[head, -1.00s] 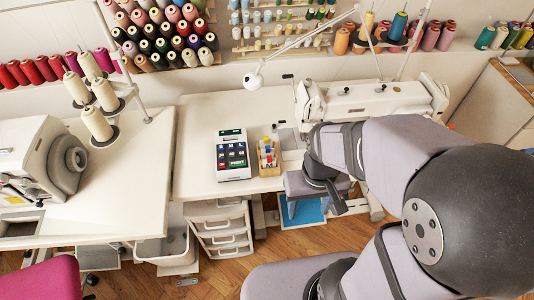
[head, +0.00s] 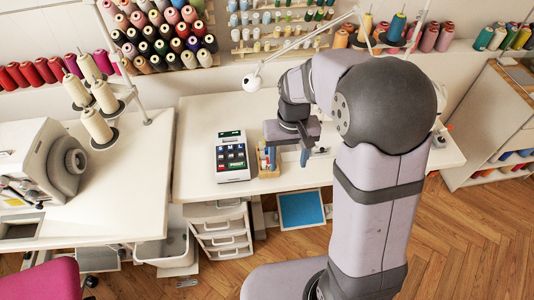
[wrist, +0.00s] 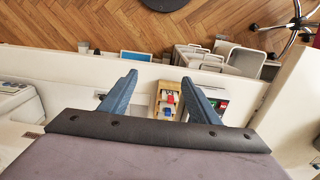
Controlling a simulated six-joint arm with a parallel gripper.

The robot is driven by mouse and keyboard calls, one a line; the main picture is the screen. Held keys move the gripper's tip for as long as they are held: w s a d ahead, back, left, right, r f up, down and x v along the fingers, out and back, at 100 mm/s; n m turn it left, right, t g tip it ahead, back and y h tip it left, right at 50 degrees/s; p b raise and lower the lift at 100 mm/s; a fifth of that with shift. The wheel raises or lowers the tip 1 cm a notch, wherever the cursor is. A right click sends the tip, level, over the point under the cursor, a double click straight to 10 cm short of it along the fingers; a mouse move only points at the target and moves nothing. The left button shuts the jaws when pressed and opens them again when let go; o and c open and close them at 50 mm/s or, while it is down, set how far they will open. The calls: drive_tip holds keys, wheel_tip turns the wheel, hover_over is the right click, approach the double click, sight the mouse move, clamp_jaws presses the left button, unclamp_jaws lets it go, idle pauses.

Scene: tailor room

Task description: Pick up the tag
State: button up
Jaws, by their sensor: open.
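I cannot make out a tag in either view. A white keypad device (head: 232,160) with dark keys and a green key stands on the table. In the wrist view the device (wrist: 217,104) is partly hidden by a finger. A wooden box (head: 266,170) with small coloured items stands beside it, partly behind my gripper. My gripper (head: 288,165) is over the table, just right of the box in the head view. In the wrist view my gripper (wrist: 158,80) has its two blue fingers wide apart with nothing held; the box (wrist: 168,86) shows between them.
The white table (head: 200,112) has clear room left of the device. A sewing machine (head: 439,135) is mostly hidden behind my arm. A lamp arm (head: 300,45) crosses above. Thread cones (head: 97,125) and another machine (head: 40,160) stand at the left. Drawers (head: 222,235) are below.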

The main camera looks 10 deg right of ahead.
hover_over(267, 151)
drive_tip(key=f, duration=0.4)
drive_tip(key=shift+w+d, duration=0.1)
drive_tip(key=shift+w, duration=0.15)
drive_tip(key=shift+w+f+p, duration=0.15)
drive_tip(key=shift+f+p, duration=1.55)
drive_tip(key=shift+f, duration=2)
drive_tip(key=c, duration=1.1)
